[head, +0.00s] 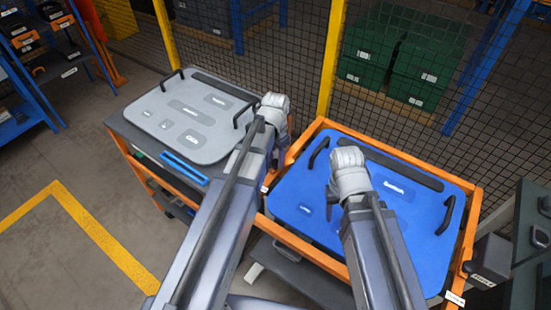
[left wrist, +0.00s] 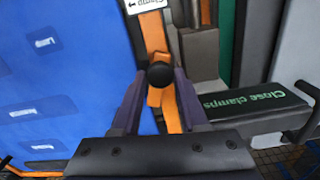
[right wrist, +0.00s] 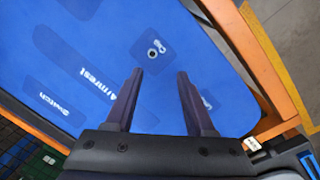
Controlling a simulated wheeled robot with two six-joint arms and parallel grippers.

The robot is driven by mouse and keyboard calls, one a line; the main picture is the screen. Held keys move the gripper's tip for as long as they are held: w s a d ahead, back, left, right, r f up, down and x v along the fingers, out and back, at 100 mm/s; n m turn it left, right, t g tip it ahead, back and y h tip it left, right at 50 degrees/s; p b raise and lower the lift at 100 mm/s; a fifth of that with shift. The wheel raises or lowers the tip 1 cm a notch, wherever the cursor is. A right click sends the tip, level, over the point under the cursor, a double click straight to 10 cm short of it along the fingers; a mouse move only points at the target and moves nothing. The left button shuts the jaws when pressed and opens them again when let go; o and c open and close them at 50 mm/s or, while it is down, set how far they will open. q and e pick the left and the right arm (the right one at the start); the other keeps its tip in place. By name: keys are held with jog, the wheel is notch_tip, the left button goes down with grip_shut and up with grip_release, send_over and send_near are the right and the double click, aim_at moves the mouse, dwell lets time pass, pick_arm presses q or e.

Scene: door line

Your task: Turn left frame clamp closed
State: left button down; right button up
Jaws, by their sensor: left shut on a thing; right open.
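In the left wrist view, my left gripper (left wrist: 160,82) is shut on the black round knob (left wrist: 160,74) of an orange clamp lever (left wrist: 154,36) at the edge of the blue panel (left wrist: 60,90). A white label (left wrist: 145,5) reading "Clamp" with an arrow sits by the lever. In the head view, my left wrist (head: 273,108) is at the left side of the orange frame (head: 392,152); its fingers and the clamp are hidden there. My right gripper (right wrist: 160,82) is open and empty above the blue panel, which also shows in the head view (head: 412,212).
A grey panel (head: 178,100) with black handles lies on the cart to the left. A dark bar (left wrist: 255,100) reads "Close clamps". A mesh fence (head: 290,60) with yellow posts stands behind. Dark cabinets (head: 530,240) stand at the right.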

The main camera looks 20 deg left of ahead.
aim_at(276, 162)
pick_arm(q)
jog(key=m, duration=1.3)
jog(key=shift+m, duration=0.3)
dwell(0.5)
jog(key=shift+c, duration=2.2)
grip_release()
notch_tip(276, 162, up, 8)
jog(key=p, duration=0.8)
jog(key=shift+f, duration=0.1)
pick_arm(e)
notch_tip(276, 162, up, 8)
jog(key=shift+f, duration=0.15)
